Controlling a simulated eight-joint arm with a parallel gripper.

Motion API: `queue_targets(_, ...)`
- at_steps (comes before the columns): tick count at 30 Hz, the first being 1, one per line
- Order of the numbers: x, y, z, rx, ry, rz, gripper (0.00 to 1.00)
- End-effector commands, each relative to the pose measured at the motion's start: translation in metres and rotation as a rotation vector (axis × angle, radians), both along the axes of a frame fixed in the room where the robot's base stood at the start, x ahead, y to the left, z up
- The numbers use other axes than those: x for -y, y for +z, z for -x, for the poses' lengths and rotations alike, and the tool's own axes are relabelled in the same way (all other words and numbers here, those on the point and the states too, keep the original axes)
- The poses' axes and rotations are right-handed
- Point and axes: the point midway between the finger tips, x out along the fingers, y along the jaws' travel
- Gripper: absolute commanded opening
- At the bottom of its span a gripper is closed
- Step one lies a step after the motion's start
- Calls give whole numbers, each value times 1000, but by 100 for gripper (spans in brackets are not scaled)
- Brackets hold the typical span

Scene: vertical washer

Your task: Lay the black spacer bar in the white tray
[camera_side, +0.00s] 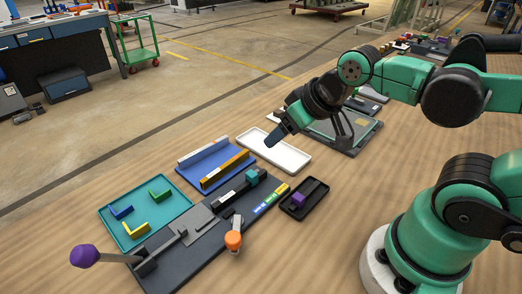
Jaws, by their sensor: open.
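The white tray (290,157) lies on the wooden table near the middle and looks empty. My gripper (273,139) is above the left part of the white tray, pointing down and left. It is open, though its finger gap is hard to see from this side. No held piece can be made out.
A blue tray (196,167) holds a pale bar and an orange-brown bar. A teal tray (112,213) holds blue, green and yellow pieces. A black tray (313,205) holds a purple block. Purple (84,256) and orange (233,240) knobs rise from the fixture.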

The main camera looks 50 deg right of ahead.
Motion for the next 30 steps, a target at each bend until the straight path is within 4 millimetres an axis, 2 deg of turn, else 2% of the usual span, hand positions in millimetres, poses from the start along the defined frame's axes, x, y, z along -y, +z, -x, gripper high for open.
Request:
queue_targets(2,0,0,0,0,0,0,65)
queue_targets(3,0,0,0,0,0,0,57)
queue_targets(4,0,0,0,-1,-3,-3,53)
queue_targets(8,-3,-1,-4,-36,-74,-72,53)
queue_targets(14,-16,-11,-22,-228,-442,-380,53)
queue_targets(21,-37,-41,-46,-548,-1016,-699,53)
queue_targets(25,-45,-57,-53,-682,-1259,-772,53)
queue_targets(30,-50,-69,-56,-771,-1424,-802,53)
